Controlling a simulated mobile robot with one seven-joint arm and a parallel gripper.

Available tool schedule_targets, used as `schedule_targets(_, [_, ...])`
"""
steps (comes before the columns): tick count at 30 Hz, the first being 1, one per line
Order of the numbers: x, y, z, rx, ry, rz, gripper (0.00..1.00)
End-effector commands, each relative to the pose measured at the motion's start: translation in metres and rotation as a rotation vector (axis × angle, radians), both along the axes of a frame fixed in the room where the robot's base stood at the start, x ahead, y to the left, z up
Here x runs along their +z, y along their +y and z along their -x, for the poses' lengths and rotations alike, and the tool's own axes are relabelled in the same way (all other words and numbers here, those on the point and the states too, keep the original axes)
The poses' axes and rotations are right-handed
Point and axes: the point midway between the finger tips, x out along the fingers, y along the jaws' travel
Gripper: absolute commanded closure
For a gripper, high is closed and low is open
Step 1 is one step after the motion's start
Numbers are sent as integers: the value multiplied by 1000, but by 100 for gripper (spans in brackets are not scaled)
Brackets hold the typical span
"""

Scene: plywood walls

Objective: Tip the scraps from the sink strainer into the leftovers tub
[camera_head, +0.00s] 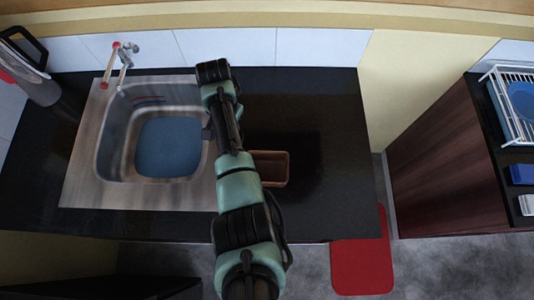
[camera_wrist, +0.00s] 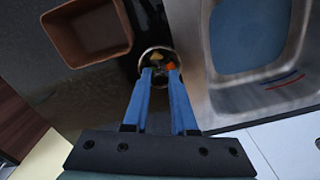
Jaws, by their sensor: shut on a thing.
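In the wrist view, my gripper (camera_wrist: 160,76) is shut on the sink strainer (camera_wrist: 142,57), a small round metal-rimmed cup. Orange and tan scraps (camera_wrist: 170,66) show inside it, and its opening faces the camera. The strainer is seen between the sink and the leftovers tub, apart from the tub. The tub (camera_wrist: 92,28) is a brown, open rectangular box, and its visible inside looks empty. In the head view the tub (camera_head: 274,183) stands on the dark counter right of the sink, partly behind my arm. My fingers and the strainer cannot be made out there.
The steel sink (camera_head: 107,150) with a blue area at its bottom (camera_head: 168,147) lies left of my arm. A tap (camera_head: 124,62) stands behind it and a grey jug (camera_head: 40,88) at the far left. The counter (camera_head: 325,120) right of the tub is clear. A dish rack (camera_head: 503,105) stands far right.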

Motion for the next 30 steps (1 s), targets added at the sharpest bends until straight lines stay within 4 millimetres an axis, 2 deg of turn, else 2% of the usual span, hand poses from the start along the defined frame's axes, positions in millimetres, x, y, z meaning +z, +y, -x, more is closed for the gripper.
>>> schedule_targets(8, [6,-4,3,-3,-13,-23,100])
schedule_targets(19, [27,-24,19,-5,-113,-149,100])
schedule_targets(21, [15,-28,22,-4,-132,-179,100])
schedule_targets(30, [7,-46,35,-5,-226,-294,100])
